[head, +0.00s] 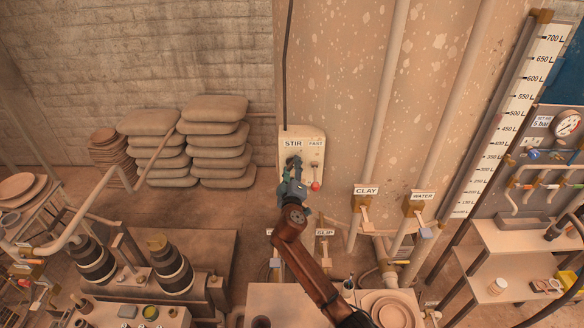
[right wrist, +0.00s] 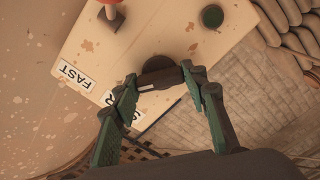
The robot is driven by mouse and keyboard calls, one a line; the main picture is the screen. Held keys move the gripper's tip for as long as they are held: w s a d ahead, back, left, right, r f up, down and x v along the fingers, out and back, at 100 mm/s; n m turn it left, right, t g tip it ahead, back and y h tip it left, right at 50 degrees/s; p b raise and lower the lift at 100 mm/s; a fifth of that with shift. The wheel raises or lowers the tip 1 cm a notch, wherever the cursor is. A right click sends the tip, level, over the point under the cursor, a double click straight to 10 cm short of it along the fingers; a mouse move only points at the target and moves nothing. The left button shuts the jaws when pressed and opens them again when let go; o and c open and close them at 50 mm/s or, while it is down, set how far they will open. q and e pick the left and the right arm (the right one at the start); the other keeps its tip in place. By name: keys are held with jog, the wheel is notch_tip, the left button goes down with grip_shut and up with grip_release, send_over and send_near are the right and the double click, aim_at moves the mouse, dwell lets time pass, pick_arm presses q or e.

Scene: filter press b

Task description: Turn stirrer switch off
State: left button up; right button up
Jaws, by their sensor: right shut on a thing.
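The pale stirrer switch panel (head: 318,140), labelled STIR and FAST, is mounted on the large speckled tank. My right gripper (head: 294,163) is at the STIR side of the panel. In the right wrist view its green fingers are closed on the dark stirrer switch knob (right wrist: 160,73), one finger at each end of its bar. A short white mark shows near the left end of the bar there. The STIR label (right wrist: 110,97) is partly covered by a finger. My left gripper is not in view.
A red-tipped lever (head: 315,186) hangs on the FAST side, close to my right gripper. CLAY (head: 366,190) and WATER (head: 422,196) labels and pipes stand to the right. Stacked sacks (head: 215,140) lie left.

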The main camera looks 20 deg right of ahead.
jog(key=n+p, duration=0.1)
jog(key=n, duration=0.2)
jog(key=shift+r+n, duration=0.1)
jog(key=shift+n, duration=0.2)
jog(key=shift+n+p, duration=0.7)
jog(key=shift+n, duration=0.8)
jog(key=o, duration=1.2)
jog(key=shift+c, duration=0.2)
jog(key=shift+s, duration=0.1)
jog(key=v, duration=1.1)
jog(key=shift+s, duration=0.35)
jog(key=shift+a, duration=0.15)
